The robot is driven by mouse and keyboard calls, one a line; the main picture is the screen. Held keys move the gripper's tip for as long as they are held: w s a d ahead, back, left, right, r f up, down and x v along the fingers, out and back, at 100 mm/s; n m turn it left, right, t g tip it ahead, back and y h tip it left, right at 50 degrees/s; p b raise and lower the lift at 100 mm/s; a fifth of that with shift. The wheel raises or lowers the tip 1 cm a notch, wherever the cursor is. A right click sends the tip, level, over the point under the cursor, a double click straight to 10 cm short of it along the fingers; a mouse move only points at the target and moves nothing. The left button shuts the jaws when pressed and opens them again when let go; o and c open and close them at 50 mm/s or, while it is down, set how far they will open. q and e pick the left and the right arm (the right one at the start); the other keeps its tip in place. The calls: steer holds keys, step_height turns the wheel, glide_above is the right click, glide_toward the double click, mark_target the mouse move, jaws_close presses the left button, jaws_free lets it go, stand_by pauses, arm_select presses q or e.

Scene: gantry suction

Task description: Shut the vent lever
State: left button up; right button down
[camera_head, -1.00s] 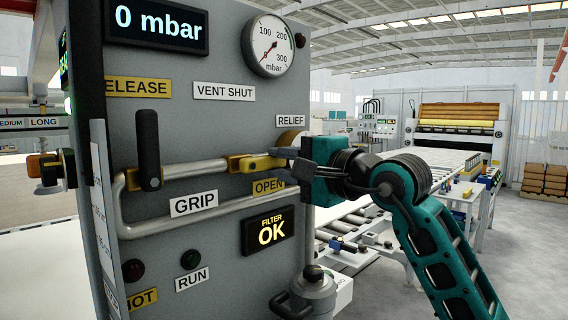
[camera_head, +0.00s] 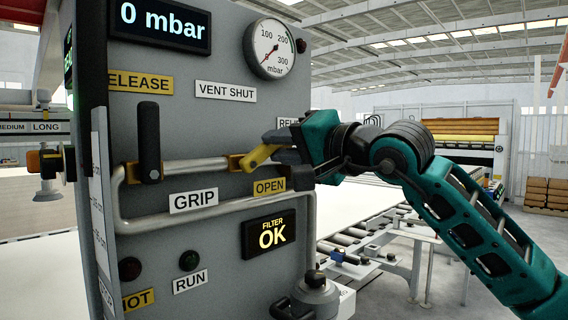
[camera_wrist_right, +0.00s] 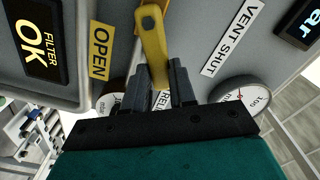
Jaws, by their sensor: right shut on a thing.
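The yellow vent lever (camera_head: 259,157) is on the grey panel, at the right end of the upper pipe. It slants up to the right from its pivot, between the OPEN label (camera_head: 269,187) below and the VENT SHUT label (camera_head: 225,92) above. My right gripper (camera_head: 283,149) reaches in from the right and is shut on the lever's free end. In the right wrist view, the lever (camera_wrist_right: 153,38) runs down between the two dark fingers (camera_wrist_right: 159,88). The fingers hide part of its end. My left gripper is not in view.
A black upright handle (camera_head: 149,140) stands out from the panel on the left. A gauge (camera_head: 269,48) is above, and its needle points low. The display (camera_head: 161,25) reads 0 mbar. The lower pipe (camera_head: 225,212) and the FILTER OK display (camera_head: 269,232) lie below the lever.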

steer(key=shift+s+a+r+n+b, duration=0.3)
steer(key=shift+s+a+r+n, duration=0.2)
steer(key=shift+n, duration=1.5)
steer(key=shift+s+a+r+n+b, duration=0.35)
steer(key=shift+s+a+n, duration=0.25)
steer(key=shift+n, duration=1.4)
steer(key=shift+s+a+r+n+b, duration=0.25)
steer(key=shift+s+a+r+n, duration=0.25)
steer(key=shift+n, duration=1.5)
steer(key=c, duration=0.9)
jaws_free()
steer(key=shift+s, duration=0.1)
